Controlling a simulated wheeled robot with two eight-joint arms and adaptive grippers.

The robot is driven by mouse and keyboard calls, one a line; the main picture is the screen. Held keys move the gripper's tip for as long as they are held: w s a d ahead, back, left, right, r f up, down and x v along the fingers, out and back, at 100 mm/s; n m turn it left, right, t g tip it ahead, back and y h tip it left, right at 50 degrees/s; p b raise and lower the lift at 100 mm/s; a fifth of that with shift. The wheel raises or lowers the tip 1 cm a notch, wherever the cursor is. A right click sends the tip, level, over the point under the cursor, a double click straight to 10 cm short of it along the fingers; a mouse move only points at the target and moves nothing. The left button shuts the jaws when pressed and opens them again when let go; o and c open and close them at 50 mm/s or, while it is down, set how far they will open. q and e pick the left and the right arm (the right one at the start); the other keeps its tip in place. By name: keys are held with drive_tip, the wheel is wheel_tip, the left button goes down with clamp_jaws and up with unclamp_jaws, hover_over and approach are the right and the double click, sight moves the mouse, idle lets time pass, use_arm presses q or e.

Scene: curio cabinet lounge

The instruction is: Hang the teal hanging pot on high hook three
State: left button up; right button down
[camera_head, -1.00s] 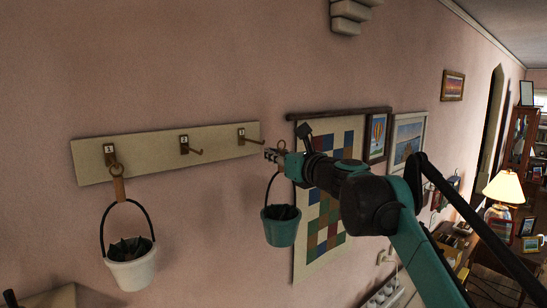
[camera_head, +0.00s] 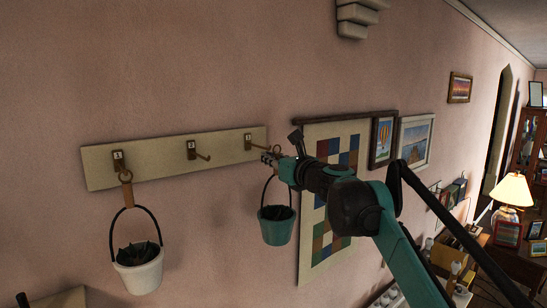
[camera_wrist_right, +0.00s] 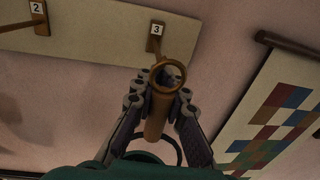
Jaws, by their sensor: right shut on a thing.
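The teal hanging pot (camera_head: 276,228) hangs upright from its black handle below my right gripper (camera_head: 270,158). The gripper is shut on the pot's brown hanger strap (camera_wrist_right: 157,118), with the brass ring (camera_wrist_right: 169,74) showing above the fingers. High hook three (camera_wrist_right: 156,32), labelled 3, is just beyond the ring in the right wrist view. In the head view hook three (camera_head: 249,142) is at the board's right end, its peg reaching to the ring. I cannot tell whether the ring is around the peg. My left gripper is not in view.
The pale hook board (camera_head: 220,146) also carries empty hook two (camera_head: 192,150) and hook one (camera_head: 118,158), where a white pot (camera_head: 139,272) hangs. A patchwork hanging (camera_head: 308,240) is on the wall right behind my right gripper. Framed pictures (camera_head: 415,141) are farther right.

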drive_tip(key=shift+f+p+x, duration=0.25)
drive_tip(key=shift+p+x, duration=0.15)
drive_tip(key=shift+x, duration=0.7)
drive_tip(key=shift+f+p+x, duration=0.2)
drive_tip(key=shift+p+x, duration=0.2)
drive_tip(key=shift+x, duration=0.7)
drive_tip(key=shift+a, duration=0.25)
drive_tip(key=shift+s, duration=0.1)
drive_tip(key=c, duration=1.5)
unclamp_jaws()
drive_tip(key=shift+o, duration=0.2)
drive_tip(key=shift+f, duration=0.1)
